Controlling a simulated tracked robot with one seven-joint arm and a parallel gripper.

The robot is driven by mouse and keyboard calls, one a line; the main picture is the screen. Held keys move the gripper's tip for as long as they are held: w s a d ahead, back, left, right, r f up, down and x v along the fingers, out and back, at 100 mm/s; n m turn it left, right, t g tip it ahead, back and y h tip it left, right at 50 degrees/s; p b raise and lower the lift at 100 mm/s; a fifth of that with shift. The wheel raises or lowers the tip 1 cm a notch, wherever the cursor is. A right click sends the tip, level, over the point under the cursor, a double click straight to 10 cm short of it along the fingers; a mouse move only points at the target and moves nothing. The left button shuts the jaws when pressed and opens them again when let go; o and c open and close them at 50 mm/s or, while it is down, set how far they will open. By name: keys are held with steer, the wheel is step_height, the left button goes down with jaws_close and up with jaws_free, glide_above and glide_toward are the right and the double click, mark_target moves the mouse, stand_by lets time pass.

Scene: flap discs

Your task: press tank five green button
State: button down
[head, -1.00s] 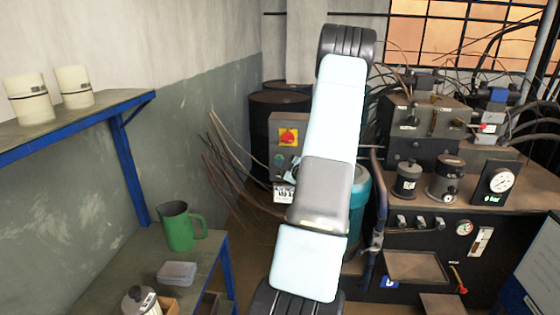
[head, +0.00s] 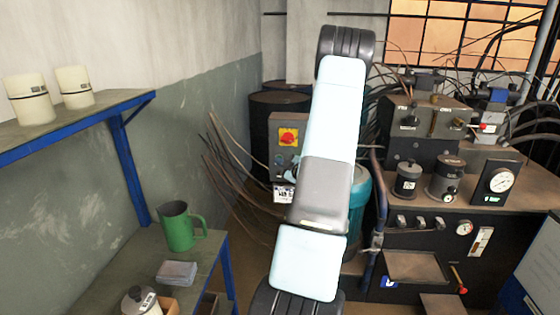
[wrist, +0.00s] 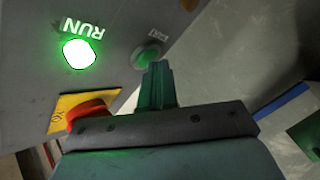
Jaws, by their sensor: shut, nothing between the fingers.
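The grey control box (head: 283,132) stands behind my arm in the head view and fills the upper left of the wrist view (wrist: 110,75). It carries a brightly lit green lamp (wrist: 79,54) beside the word RUN, a dimmer green round button (wrist: 148,55), and a red rotary knob (wrist: 88,112) on a yellow plate. My gripper (wrist: 158,68) is shut and empty. Its dark green fingertips are right at the dim green button and partly cover it. I cannot tell whether they touch. In the head view, my arm hides most of the gripper and the box's lower right.
Dark drums (head: 262,104) stand behind the box, with loose cables at its left. A teal cylinder (head: 358,200) is right of my arm.

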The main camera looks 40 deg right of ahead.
steer(key=shift+s+a, duration=0.55)
steer(key=shift+a, duration=0.05)
stand_by(0.3)
steer(key=shift+s+a, duration=1.65)
steer(key=shift+a, duration=0.3)
